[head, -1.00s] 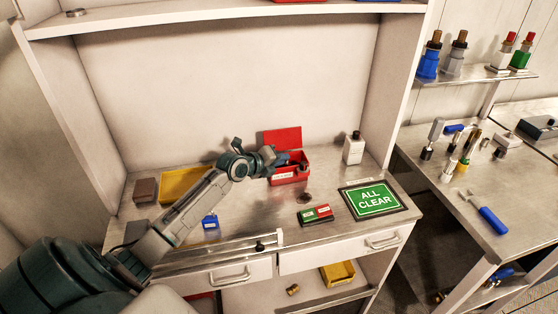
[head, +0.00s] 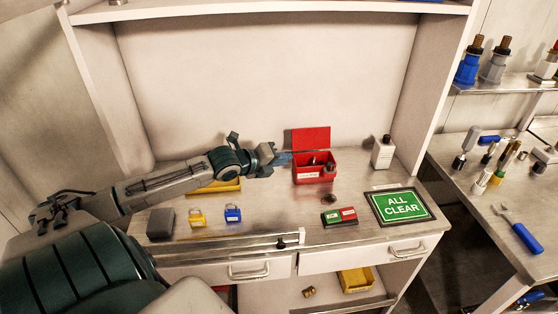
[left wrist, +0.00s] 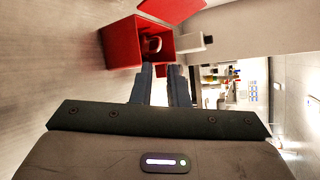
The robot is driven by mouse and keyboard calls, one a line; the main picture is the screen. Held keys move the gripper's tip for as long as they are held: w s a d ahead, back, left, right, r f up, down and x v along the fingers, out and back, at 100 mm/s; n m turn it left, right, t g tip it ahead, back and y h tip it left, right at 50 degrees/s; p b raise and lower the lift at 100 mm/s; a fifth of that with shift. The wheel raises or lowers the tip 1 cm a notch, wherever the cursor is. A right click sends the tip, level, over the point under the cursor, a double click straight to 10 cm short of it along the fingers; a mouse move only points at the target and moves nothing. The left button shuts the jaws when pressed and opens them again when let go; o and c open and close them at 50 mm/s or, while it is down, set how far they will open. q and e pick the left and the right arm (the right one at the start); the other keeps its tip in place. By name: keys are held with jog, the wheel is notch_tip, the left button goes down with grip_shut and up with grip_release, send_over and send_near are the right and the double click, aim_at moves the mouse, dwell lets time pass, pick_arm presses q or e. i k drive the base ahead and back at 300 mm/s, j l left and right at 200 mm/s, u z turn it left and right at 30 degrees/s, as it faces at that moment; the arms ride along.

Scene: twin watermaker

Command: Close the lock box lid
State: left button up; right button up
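The red lock box (head: 316,175) stands on the bench, with its lid (head: 311,139) raised upright at the back. Some dark and metallic items show inside. In the left wrist view the box (left wrist: 120,45) appears turned sideways, with the lid (left wrist: 172,8) at the top edge. My left gripper (head: 287,158) is just left of the box, near its upper left edge. Its two fingers (left wrist: 160,72) show a narrow gap with nothing between them. I cannot tell whether they touch the box. My right gripper is not in view.
A white bottle (head: 382,154) stands right of the box. In front are a green-and-red block (head: 339,216), the ALL CLEAR sign (head: 401,206), and blue (head: 233,214) and yellow (head: 197,218) padlocks. A yellow tray (head: 220,187) lies under my left arm. A shelf hangs above.

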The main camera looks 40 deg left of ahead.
aim_at(317, 138)
jog(key=i+l+u, duration=0.1)
jog(key=i+u, duration=0.2)
jog(key=i, duration=0.2)
jog(key=i+l+u, duration=0.3)
jog(key=i, duration=0.15)
jog(key=j, duration=0.1)
